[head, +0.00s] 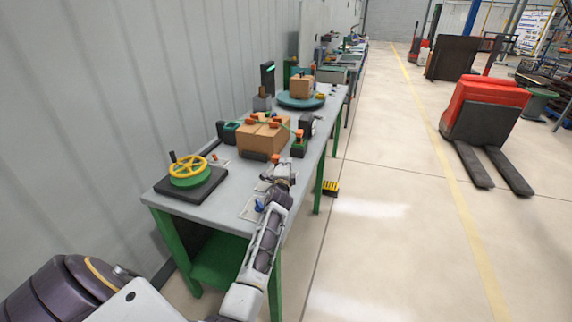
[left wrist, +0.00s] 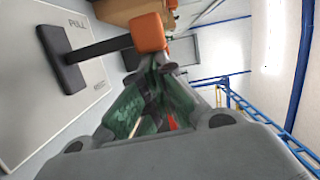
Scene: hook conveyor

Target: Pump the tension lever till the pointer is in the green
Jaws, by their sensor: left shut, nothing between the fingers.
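The tension lever shows in the left wrist view as a black bar with an orange grip (left wrist: 150,32), running from a black block (left wrist: 62,58) on a pale plate marked PULL. My left gripper (left wrist: 158,66) is shut and empty, its fingertips close beside the orange grip; I cannot tell whether they touch it. In the head view the left gripper (head: 281,172) is at the bench's right edge, near a small orange piece (head: 275,158). A dark round housing with a pale face (head: 308,125), perhaps the gauge, stands behind the box; its pointer and green zone cannot be made out. My right gripper is out of view.
The grey bench (head: 225,200) also holds a yellow handwheel (head: 188,167), a strapped cardboard box (head: 262,138) and a blue-green turntable (head: 300,101) with another box. A blue knob (head: 259,205) sits near my left arm.

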